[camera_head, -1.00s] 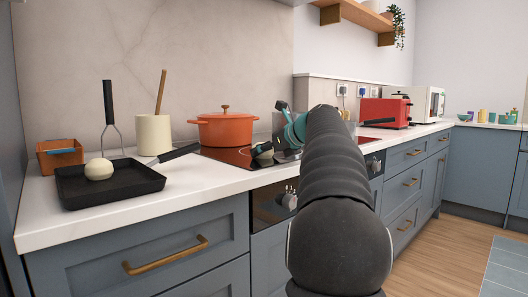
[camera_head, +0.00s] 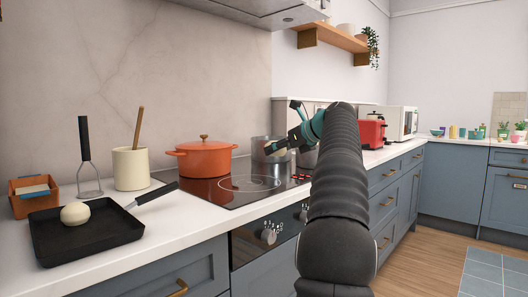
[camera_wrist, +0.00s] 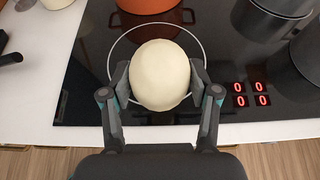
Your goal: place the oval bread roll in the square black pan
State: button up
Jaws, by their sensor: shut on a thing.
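My gripper (camera_wrist: 163,82) is shut on a pale cream oval bread roll (camera_wrist: 161,75), one finger on each side of it. In the wrist view they are above the black hob. In the head view my gripper (camera_head: 277,148) is over the hob's far right part, in front of a steel pot, and the held roll is hardly visible. The square black pan (camera_head: 110,240) lies on the white counter at the left, well apart from my gripper. Another pale, rounder roll (camera_head: 75,213) sits in the pan's left part. The pan's handle points to the back right.
An orange pot (camera_head: 202,158) stands at the back of the hob (camera_head: 215,188), between pan and gripper. A cream utensil crock (camera_head: 131,169), a masher (camera_head: 86,155) and an orange box (camera_head: 34,194) stand behind the pan. The pan's right part is bare.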

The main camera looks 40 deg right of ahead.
aim_at(89, 239)
jog(key=k, duration=1)
